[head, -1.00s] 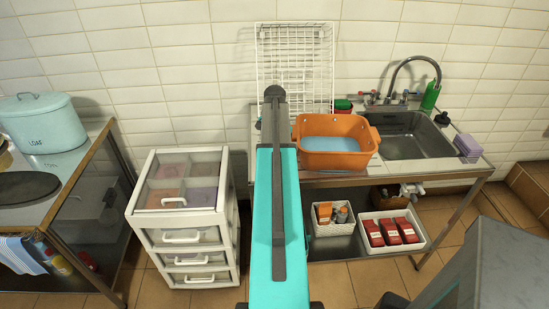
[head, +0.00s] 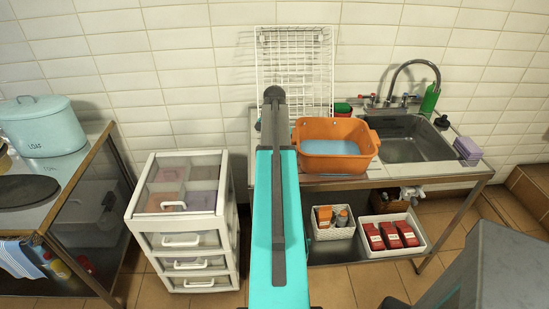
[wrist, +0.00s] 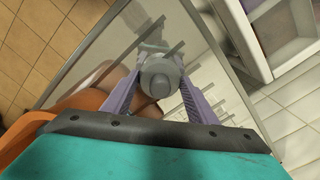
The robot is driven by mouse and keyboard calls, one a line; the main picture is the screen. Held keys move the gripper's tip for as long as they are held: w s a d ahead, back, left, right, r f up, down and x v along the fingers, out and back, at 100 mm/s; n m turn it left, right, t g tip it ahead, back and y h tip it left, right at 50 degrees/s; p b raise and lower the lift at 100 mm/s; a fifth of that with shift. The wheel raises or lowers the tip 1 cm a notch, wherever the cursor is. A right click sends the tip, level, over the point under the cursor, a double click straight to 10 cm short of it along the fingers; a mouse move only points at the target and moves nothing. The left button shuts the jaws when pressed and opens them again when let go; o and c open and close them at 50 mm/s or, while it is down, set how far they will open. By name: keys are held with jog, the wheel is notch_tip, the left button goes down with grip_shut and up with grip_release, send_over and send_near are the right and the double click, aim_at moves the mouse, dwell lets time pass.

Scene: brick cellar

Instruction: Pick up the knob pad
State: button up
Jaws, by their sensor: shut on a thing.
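The knob pad (wrist: 160,75) shows in the wrist view as a grey piece with a round knob on top. It sits between the two purple fingers of my gripper (wrist: 160,98), which is shut on it. Its underside is hidden, so I cannot tell whether it touches the steel worktop (wrist: 112,42). A blurred grey shape, perhaps a reflection, shows just beyond it. In the head view my arm hides the gripper and the pad.
An orange tub (head: 318,166) stands on the worktop close to the right of my arm, with a white wire rack (head: 294,50) behind. The sink (head: 415,148) is further right. A white drawer unit (head: 186,236) stands left of the worktop.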

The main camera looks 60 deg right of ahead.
jog(key=shift+r+b, duration=0.3)
jog(key=shift+r, duration=0.35)
jog(key=shift+w+a+r+b, duration=0.2)
jog(key=shift+a+r+b, duration=0.2)
jog(key=shift+r, duration=0.25)
jog(key=w+a+b, duration=0.1)
jog(key=w+a, duration=0.2)
jog(key=a, duration=0.3)
jog(key=w+a+r+b, duration=0.1)
jog(key=w+a+b, duration=0.1)
jog(key=w+a, duration=0.2)
jog(key=a, duration=0.3)
jog(key=shift+w+r, duration=0.25)
jog(key=shift+r, duration=0.05)
jog(key=shift+a, duration=0.1)
